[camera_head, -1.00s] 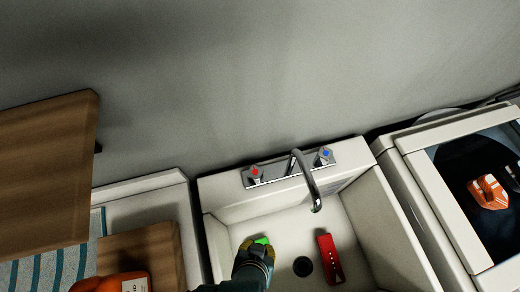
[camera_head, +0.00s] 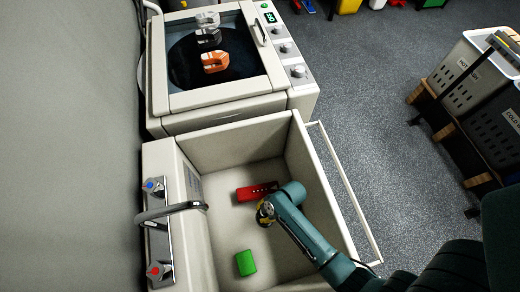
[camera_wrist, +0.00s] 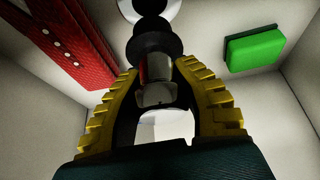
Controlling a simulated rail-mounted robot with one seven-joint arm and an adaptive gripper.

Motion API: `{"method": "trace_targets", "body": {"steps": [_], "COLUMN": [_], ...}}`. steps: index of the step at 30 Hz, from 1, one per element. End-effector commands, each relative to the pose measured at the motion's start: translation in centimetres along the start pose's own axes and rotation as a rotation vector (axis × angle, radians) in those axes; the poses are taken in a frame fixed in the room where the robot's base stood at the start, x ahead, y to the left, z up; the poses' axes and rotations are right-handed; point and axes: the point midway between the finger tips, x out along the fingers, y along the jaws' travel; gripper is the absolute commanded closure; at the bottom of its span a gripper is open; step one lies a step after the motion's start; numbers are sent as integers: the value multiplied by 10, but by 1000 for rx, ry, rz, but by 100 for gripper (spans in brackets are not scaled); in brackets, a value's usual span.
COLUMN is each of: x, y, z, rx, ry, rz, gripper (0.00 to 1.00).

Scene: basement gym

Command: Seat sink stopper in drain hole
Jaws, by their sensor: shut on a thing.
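The white sink (camera_head: 232,124) holds a red perforated block (camera_head: 256,192) and a green sponge-like block (camera_head: 246,263). My gripper (camera_head: 265,212) is down in the basin, beside the red block. In the wrist view its yellow-padded fingers (camera_wrist: 160,100) are shut on the stopper (camera_wrist: 152,46), which has a black round disc and a shiny grey grip. The drain hole (camera_wrist: 150,7), dark with a pale metal ring, shows just past the disc, partly hidden by it. The disc looks apart from the hole, but the gap is hard to judge. In the head view my gripper hides the drain.
The faucet (camera_head: 172,211) arches over the basin's left side. A washer (camera_head: 225,100) stands beyond the sink with clamp-like items on its lid. The red block (camera_wrist: 68,40) and green block (camera_wrist: 254,48) flank the drain. Crates (camera_head: 470,85) stand at right.

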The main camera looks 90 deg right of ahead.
Motion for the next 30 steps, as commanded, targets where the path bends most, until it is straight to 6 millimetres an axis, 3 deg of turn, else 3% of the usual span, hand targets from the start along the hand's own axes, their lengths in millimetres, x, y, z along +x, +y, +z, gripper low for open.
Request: {"method": "trace_targets", "body": {"steps": [3,13,25,26,30], "x": [29,77,85,84,83], "y": [-1,-1,-1,-1,-1], "z": [13,33,37,37,36], "rx": [1,0,-1,-1,-1], "ry": [-2,-2,-2,-2,-2], "rz": [-3,-2,0,-1,-1], "gripper": [100,100,100,69,47]}}
